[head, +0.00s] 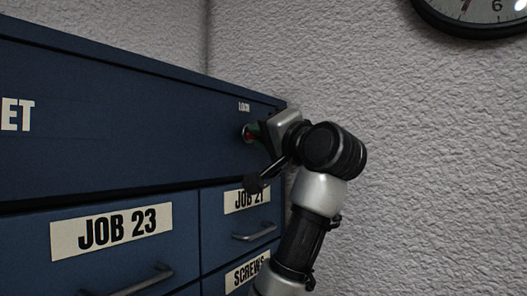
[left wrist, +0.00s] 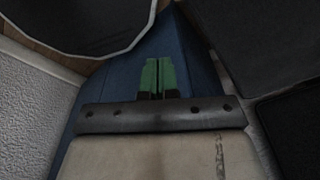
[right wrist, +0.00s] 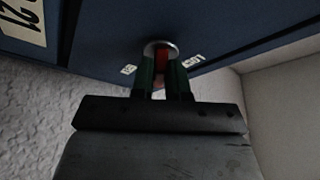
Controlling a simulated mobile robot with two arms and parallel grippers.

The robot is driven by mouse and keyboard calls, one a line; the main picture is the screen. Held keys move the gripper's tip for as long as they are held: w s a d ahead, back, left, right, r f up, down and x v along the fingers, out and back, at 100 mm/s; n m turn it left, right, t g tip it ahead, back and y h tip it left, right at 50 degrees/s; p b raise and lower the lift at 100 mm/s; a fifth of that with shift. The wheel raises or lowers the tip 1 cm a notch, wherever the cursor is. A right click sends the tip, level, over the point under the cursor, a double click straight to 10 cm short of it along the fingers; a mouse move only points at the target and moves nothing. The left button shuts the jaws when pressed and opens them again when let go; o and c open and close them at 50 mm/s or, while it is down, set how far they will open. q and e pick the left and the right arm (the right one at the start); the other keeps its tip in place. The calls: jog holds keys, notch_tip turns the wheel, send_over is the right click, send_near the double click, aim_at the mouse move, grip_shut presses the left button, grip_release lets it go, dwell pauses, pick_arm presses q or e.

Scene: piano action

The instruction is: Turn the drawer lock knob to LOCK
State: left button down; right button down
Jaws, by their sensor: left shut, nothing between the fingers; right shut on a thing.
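The lock knob (right wrist: 163,55) has a red grip and a silver round collar on the blue cabinet front, as the right wrist view shows. My right gripper (right wrist: 161,72) is shut on the red grip, one green finger on each side. In the head view the knob (head: 248,132) shows partly at the fingertips of my right gripper (head: 259,132). A small LOCK label (head: 244,107) is above it. I cannot tell which mark the knob points to. My left gripper (left wrist: 158,74) is shut and empty, its green fingertips together, away from the knob; it is outside the head view.
The blue cabinet (head: 120,125) fills the left of the head view. Drawers labelled JOB 23 (head: 112,231) and JOB 21 (head: 247,198) have protruding handles below the knob. A rough white wall (head: 430,150) is on the right, with a clock (head: 480,15) high up.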

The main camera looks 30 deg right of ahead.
jog(key=shift+d+r+n+t+y+b, duration=0.1)
jog(key=shift+n+y+b, duration=0.95)
jog(key=shift+n, duration=1.5)
jog(key=shift+f+n+t+y+b, duration=0.1)
jog(key=shift+n+y+b, duration=0.55)
jog(key=shift+n+y, duration=1.3)
jog(key=shift+d+r+n+t+y+b, duration=0.1)
jog(key=shift+n+y+b, duration=0.7)
jog(key=shift+n, duration=2.6)
jog(key=c, duration=1.1)
grip_release()
jog(key=shift+w+a, duration=0.15)
jog(key=b+v, duration=0.5)
jog(key=v, duration=0.6)
